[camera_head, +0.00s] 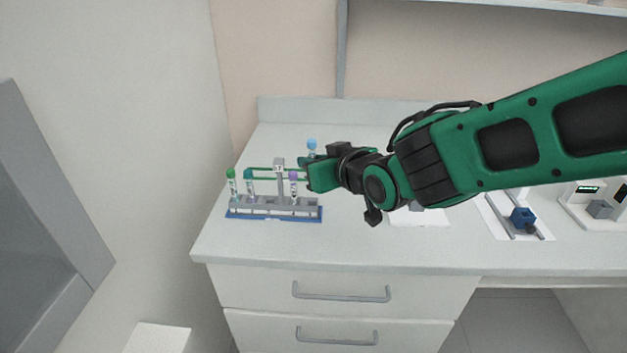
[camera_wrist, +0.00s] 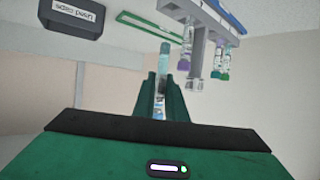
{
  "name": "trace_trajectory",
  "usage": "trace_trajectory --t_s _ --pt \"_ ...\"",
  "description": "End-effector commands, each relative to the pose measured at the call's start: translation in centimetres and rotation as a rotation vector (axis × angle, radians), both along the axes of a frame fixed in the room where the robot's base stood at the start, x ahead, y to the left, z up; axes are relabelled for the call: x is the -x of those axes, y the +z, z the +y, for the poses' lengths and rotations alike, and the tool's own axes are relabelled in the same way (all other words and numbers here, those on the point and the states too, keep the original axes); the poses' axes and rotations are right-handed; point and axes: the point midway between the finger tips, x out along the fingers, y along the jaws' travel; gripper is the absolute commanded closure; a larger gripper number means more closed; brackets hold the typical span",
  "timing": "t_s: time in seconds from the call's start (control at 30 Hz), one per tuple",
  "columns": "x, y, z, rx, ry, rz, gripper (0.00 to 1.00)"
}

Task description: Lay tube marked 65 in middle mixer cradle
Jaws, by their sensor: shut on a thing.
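My gripper (camera_head: 309,176) is shut on a light-blue-capped tube (camera_head: 312,146), whose cap shows above the fingers in the head view. In the wrist view the tube (camera_wrist: 163,62) sits between the two fingertips (camera_wrist: 160,92). Its mark cannot be read, so I cannot tell whether it is the one marked 65. The gripper is at the right end of the blue-based tube rack (camera_head: 274,216), above the bench. I cannot make out the middle mixer cradle; my arm covers part of the bench.
Green-capped (camera_head: 231,175), teal-capped (camera_head: 248,176) and purple-capped (camera_head: 293,177) tubes stand in the rack beside a tall grey post (camera_head: 279,166). A "Used caps" bin (camera_wrist: 70,20) shows in the wrist view.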

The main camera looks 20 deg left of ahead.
Motion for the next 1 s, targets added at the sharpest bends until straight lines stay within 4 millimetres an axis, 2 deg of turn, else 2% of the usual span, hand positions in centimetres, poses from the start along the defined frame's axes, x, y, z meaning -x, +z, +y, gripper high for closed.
trace_trajectory --t_s 0.1,0.2,0.63,1.0 --pt "-0.1 1.5 0.0 -0.002 0.0 -0.001 1.0" --pt "0.0 2.1 0.0 -0.001 0.0 -0.001 1.0" --pt "0.0 2.7 0.0 -0.001 0.0 -0.001 1.0" --pt "0.0 7.4 0.0 -0.001 0.0 -0.001 1.0"
